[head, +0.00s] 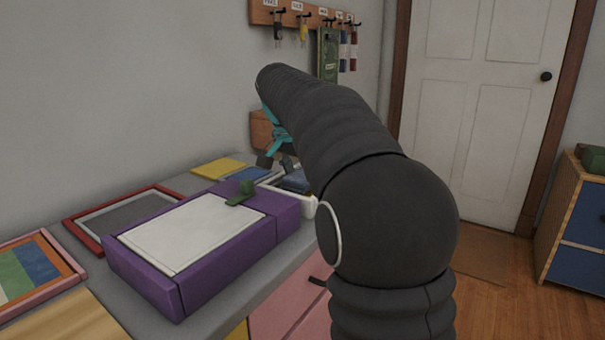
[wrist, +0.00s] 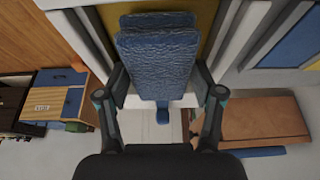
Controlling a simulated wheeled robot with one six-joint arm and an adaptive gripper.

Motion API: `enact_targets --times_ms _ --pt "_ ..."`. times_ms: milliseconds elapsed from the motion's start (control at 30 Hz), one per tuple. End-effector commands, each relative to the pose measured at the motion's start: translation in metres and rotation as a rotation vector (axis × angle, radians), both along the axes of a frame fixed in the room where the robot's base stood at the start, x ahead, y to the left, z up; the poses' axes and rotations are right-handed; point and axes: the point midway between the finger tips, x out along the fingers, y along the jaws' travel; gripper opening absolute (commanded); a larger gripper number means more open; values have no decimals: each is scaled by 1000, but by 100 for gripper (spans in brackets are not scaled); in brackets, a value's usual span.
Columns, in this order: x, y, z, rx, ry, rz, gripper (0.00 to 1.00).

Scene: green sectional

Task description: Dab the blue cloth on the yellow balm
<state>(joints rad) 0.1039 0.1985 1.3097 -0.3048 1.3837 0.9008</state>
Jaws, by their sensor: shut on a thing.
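My gripper (wrist: 160,92) is shut on the blue cloth (wrist: 157,55), a folded, textured pad, with one finger on each side of it. In the head view the teal and dark fingers of my gripper (head: 276,160) point down, partly hidden by my arm. The blue cloth (head: 295,181) shows there at the white-rimmed tray (head: 309,207). In the wrist view a dull yellow surface, which looks like the yellow balm (wrist: 206,22), lies behind the cloth inside pale rims. The cloth covers much of it. I cannot tell whether they touch.
A purple box (head: 225,262) with a white top and green tab (head: 243,194) stands in front. A red-framed grey tray (head: 125,215) and flat yellow (head: 217,168) and blue panels (head: 247,174) lie nearby. A wooden box (head: 262,132) is behind, below the key rack (head: 290,17).

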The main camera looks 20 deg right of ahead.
Motion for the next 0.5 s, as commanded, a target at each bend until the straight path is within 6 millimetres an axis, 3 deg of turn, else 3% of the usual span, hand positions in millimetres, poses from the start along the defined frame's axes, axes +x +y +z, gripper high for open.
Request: enact_targets --times_ms 500 --pt "0 0 -4 0 0 0 37"
